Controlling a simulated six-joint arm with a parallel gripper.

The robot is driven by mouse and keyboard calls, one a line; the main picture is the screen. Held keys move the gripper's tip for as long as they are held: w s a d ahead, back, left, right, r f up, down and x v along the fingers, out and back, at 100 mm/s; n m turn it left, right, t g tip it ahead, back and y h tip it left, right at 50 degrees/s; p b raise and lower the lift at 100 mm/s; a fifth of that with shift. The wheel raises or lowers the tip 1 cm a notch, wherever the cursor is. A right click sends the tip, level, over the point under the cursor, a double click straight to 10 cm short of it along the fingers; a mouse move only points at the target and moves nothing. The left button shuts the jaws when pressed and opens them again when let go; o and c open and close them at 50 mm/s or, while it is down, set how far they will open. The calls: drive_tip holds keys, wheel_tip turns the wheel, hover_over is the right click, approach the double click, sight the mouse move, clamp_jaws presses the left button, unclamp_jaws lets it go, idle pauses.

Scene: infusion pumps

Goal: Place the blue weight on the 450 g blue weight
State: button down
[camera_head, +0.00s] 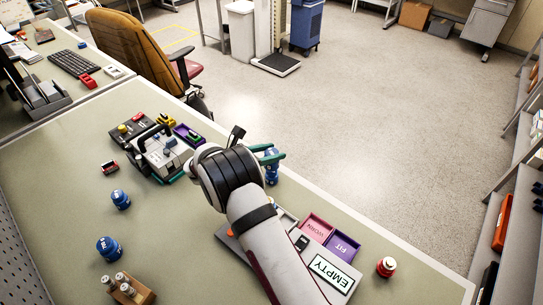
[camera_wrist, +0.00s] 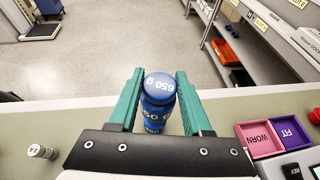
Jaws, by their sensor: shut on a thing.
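My gripper (camera_head: 270,155) has green fingers, also seen in the wrist view (camera_wrist: 160,95). It is shut on a blue weight (camera_wrist: 159,86) whose top reads 650 g. More blue with white lettering (camera_wrist: 154,122) shows directly below that top; I cannot tell whether it is the same weight's body or a second weight under it. In the head view, blue (camera_head: 272,178) shows below the fingers near the table's far edge. Two other blue weights stand at the left, one (camera_head: 120,199) farther and one (camera_head: 109,249) nearer. Their labels are too small to read.
A tray with pink WORN (camera_head: 317,227) and purple FIT (camera_head: 343,245) compartments and an EMPTY label lies right of my gripper. A red weight (camera_head: 386,267) stands beyond it. A pump (camera_head: 163,152) stands left. A wooden block (camera_head: 128,290) holds small cylinders. The left-middle table is mostly clear.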

drive_tip(key=shift+f, duration=0.85)
drive_tip(key=shift+f, duration=0.15)
drive_tip(key=shift+c, duration=1.7)
unclamp_jaws()
